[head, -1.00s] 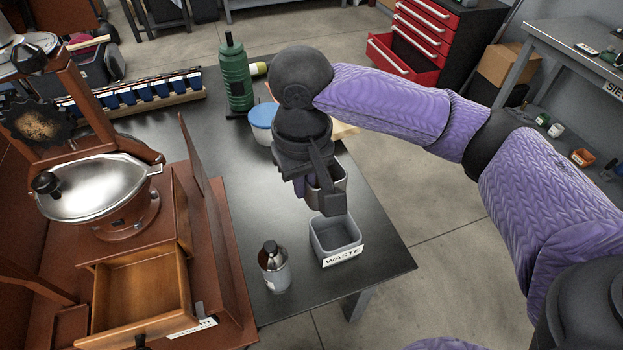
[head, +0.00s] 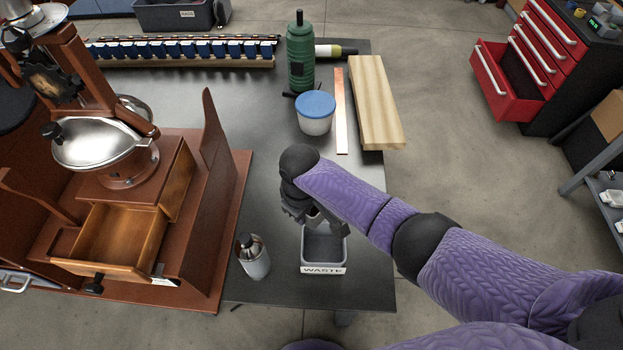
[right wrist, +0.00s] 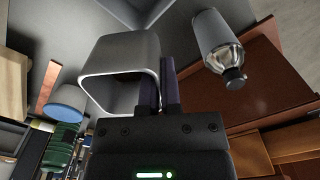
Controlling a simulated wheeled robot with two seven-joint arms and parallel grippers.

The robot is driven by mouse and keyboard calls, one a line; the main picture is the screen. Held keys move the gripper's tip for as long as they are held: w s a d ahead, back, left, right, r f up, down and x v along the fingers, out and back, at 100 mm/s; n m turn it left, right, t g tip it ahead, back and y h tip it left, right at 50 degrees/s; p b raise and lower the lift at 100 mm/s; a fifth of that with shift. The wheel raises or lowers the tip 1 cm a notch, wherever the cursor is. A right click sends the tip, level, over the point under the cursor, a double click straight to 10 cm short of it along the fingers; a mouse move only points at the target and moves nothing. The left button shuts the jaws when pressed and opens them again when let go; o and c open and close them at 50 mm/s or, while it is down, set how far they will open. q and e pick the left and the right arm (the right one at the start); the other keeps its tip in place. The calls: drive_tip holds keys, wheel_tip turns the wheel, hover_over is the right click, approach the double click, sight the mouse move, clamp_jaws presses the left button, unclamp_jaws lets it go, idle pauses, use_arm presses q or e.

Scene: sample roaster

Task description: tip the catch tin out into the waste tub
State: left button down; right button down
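My right gripper (head: 318,222) is low over the back part of the grey waste tub (head: 323,269), which has a "WASTE" label. In the right wrist view its two fingers (right wrist: 160,92) straddle one wall of a grey metal catch tin (right wrist: 120,58), and they look shut on it. The tin's mouth shows as a dark opening; its contents and exact tilt cannot be told. In the head view the gripper mostly hides the tin. The visible inside of the tub looks bare. My left gripper is in no view.
A bottle with a dark cap (head: 253,257) stands just left of the tub. The wooden roaster with its open drawer (head: 112,238) is further left. A blue-lidded pot (head: 316,112), green flask (head: 300,60) and wood block (head: 375,105) are behind. Bare table lies between.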

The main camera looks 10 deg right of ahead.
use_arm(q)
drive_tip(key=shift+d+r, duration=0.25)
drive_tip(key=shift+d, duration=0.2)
use_arm(e)
drive_tip(key=shift+n, duration=0.8)
drive_tip(key=s+f, duration=0.2)
drive_tip(key=f, duration=0.1)
drive_tip(key=shift+s+a+f, duration=0.1)
drive_tip(key=shift+s+a, duration=0.1)
drive_tip(key=shift+a, duration=0.15)
